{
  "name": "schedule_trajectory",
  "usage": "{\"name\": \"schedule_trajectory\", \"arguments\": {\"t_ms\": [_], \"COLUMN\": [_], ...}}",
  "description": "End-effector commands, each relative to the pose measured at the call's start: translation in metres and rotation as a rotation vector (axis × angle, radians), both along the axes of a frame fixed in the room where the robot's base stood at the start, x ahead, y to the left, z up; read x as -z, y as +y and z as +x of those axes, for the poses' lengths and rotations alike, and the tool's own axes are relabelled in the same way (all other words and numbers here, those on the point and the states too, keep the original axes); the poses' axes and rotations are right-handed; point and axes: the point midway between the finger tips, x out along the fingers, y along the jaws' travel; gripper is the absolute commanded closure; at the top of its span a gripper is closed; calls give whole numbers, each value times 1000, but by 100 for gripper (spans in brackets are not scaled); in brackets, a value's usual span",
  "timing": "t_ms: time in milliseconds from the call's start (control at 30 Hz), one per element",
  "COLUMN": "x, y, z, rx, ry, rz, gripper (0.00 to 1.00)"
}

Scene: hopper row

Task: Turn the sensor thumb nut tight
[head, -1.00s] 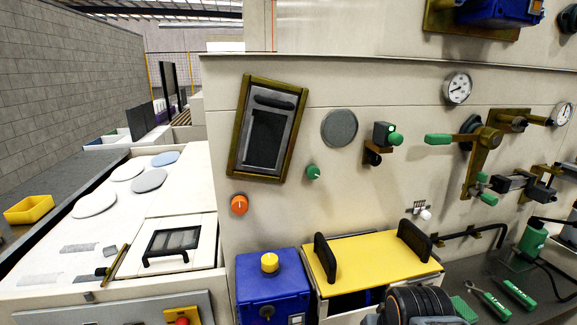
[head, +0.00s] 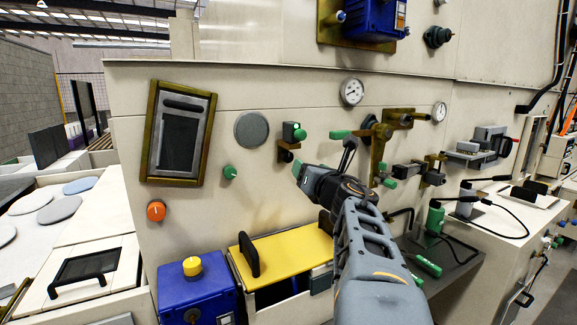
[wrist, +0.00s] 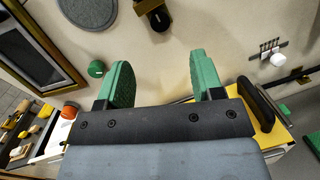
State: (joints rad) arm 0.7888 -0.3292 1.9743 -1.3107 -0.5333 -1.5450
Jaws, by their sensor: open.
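The sensor (head: 290,132) is a small dark box with a green round end, on a brass bracket on the cream panel. A black round knob (head: 285,156) under the bracket looks like its thumb nut. It also shows at the top of the wrist view (wrist: 160,18), partly cut by the frame edge with the bracket. My gripper (head: 322,160) is open and empty, a little right of and below the sensor in the head view. In the wrist view its two green-padded fingers (wrist: 163,75) stand wide apart, with the knob beyond them and nothing between them.
A grey disc (head: 251,130), a green knob (head: 230,172) and an orange knob (head: 156,211) are left of the sensor. A brass lever assembly (head: 379,140) is to the right. A yellow lid (head: 285,250) with black handles juts out below. Panel around the sensor is clear.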

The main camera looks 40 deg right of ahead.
Motion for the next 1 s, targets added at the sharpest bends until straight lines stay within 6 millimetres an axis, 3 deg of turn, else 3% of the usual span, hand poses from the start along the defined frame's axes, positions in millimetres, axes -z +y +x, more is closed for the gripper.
{"name": "schedule_trajectory", "arguments": {"t_ms": [133,333,800,1000], "x": [-1,0,0,0], "y": [-9,-13,-24,-28], "z": [-9,-3,82,107], "rx": [-69,-119,-121,-120], "ry": [106,167,170,169], "rz": [-324,-484,-489,-489], "gripper": [39,39,39,39]}}
